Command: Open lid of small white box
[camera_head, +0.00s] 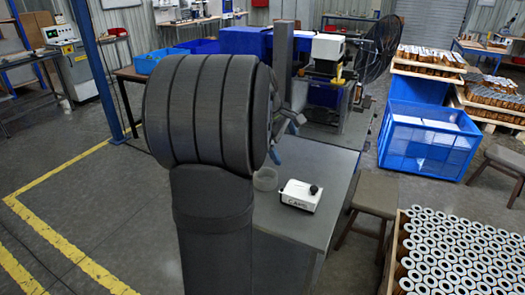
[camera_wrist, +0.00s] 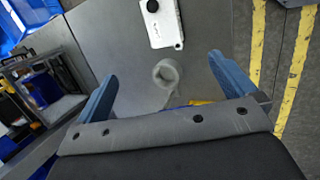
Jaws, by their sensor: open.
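A small white box (camera_head: 300,195) with dark lettering on its front and a black knob (camera_head: 314,189) on top sits on the grey table. Its lid looks shut. The box also shows at the top of the wrist view (camera_wrist: 163,27), with its black knob (camera_wrist: 152,6) near the upper edge. My gripper (camera_wrist: 170,85) is open and empty, its two blue fingers wide apart, with the box beyond the fingertips. In the head view my dark arm hides most of the gripper; only part of it shows left of the box, apart from it.
A translucent round cup (camera_head: 265,179) stands on the table left of the box; it also shows between my fingers in the wrist view (camera_wrist: 166,74). A machine with a fan (camera_head: 378,45) stands behind. A stool (camera_head: 375,193) and a crate of filter cartridges (camera_head: 455,250) are at right.

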